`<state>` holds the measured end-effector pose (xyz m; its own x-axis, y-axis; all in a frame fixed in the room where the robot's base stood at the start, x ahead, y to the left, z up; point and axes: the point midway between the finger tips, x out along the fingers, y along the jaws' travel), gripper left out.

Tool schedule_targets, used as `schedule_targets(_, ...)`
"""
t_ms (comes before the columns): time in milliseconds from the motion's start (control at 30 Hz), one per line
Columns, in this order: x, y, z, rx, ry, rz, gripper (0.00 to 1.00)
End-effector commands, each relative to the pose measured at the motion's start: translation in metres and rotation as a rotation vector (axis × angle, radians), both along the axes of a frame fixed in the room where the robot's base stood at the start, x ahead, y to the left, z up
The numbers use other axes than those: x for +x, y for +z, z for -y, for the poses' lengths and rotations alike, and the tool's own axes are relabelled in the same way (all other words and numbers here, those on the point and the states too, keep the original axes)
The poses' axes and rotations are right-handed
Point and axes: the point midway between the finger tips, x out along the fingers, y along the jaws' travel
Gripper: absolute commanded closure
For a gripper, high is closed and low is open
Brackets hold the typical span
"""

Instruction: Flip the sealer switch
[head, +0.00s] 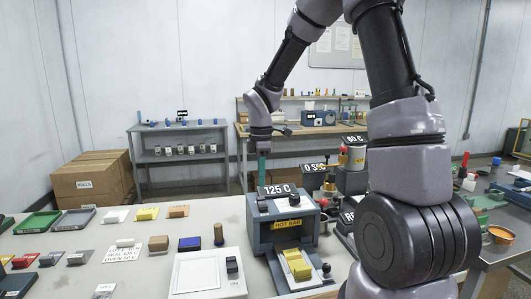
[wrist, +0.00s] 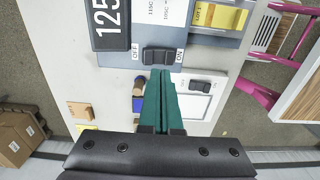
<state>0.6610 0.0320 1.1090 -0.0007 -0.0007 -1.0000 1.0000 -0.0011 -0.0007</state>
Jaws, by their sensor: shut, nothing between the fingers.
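The sealer (head: 271,238) is a blue-grey box with a yellow HOT BAR label and a 125 C display (head: 279,190), standing on the pale bench. In the wrist view its black rocker switch (wrist: 162,56) sits beside the display (wrist: 109,22), between an OFF label on the left and an ON label on the right. Which way the rocker is tipped is unclear. My gripper (wrist: 160,74) is shut and empty, its teal fingertips just at the switch's near edge; I cannot tell whether they touch.
A white panel (head: 196,274) with another black switch (wrist: 200,86) lies beside the sealer. A yellow block (head: 297,264) lies at the sealer's front. A blue block (head: 190,244) and a wooden cylinder (head: 219,234) stand to the left. More devices with displays crowd the right.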

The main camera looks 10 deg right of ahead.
Motion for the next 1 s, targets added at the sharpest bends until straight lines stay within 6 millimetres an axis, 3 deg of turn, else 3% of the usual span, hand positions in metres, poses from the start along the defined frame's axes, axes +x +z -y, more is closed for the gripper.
schedule_targets(300,0.001,0.054,-0.001,0.001,0.0,0.007,1.0)
schedule_targets(500,0.0,0.079,-0.001,0.001,0.002,0.005,1.0)
schedule_targets(1000,-0.001,0.086,0.0,0.001,-0.01,0.007,1.0)
